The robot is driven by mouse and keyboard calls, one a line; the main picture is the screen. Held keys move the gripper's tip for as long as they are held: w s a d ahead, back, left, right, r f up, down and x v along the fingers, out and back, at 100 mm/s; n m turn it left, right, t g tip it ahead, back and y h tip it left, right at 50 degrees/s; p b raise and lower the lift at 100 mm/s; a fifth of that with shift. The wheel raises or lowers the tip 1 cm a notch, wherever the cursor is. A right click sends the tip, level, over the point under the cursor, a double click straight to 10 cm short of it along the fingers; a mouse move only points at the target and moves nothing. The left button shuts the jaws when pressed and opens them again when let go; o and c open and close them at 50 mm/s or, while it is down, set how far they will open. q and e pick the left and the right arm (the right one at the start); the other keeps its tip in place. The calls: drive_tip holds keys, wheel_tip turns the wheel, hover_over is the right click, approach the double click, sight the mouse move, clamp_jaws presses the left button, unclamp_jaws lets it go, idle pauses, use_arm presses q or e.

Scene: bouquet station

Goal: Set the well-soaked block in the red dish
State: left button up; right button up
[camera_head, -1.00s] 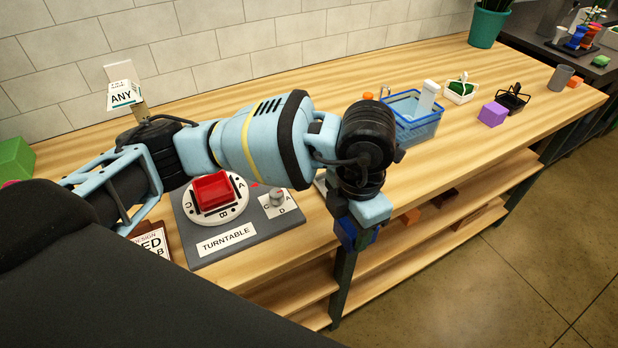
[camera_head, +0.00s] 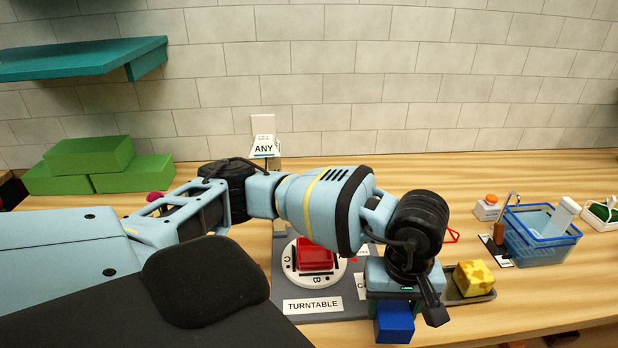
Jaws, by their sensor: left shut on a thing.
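My left gripper (camera_head: 394,308) hangs at the front edge of the table, right of the turntable. It is shut on a blue block (camera_head: 394,325) and points down. The red dish (camera_head: 316,258) sits on the white lettered disc of the turntable (camera_head: 312,303), left of the gripper. My left forearm hides the dish's back part and some of the turntable's right side. Nothing shows in the visible part of the dish. A yellow mottled block (camera_head: 474,277) lies in a grey tray (camera_head: 487,295) just right of the gripper. My right gripper is out of view.
A blue basin (camera_head: 545,250) with a white upright piece stands at right, beside a small orange-topped box (camera_head: 488,206). Green blocks (camera_head: 90,163) are stacked at the back left. An "ANY" sign (camera_head: 263,147) stands behind my arm.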

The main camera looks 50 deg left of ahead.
use_arm(q)
drive_tip(key=m, duration=0.1)
drive_tip(key=a+m, duration=0.1)
drive_tip(key=m, duration=0.1)
drive_tip(key=a+m, duration=0.1)
drive_tip(key=m, duration=0.1)
drive_tip(key=shift+s+a+f, duration=0.1)
drive_tip(key=shift+s+a, duration=0.15)
drive_tip(key=shift+s, duration=0.15)
drive_tip(key=m, duration=0.1)
drive_tip(key=a+m, duration=0.1)
drive_tip(key=m, duration=0.2)
drive_tip(key=shift+s+a, duration=0.2)
drive_tip(key=shift+s, duration=0.05)
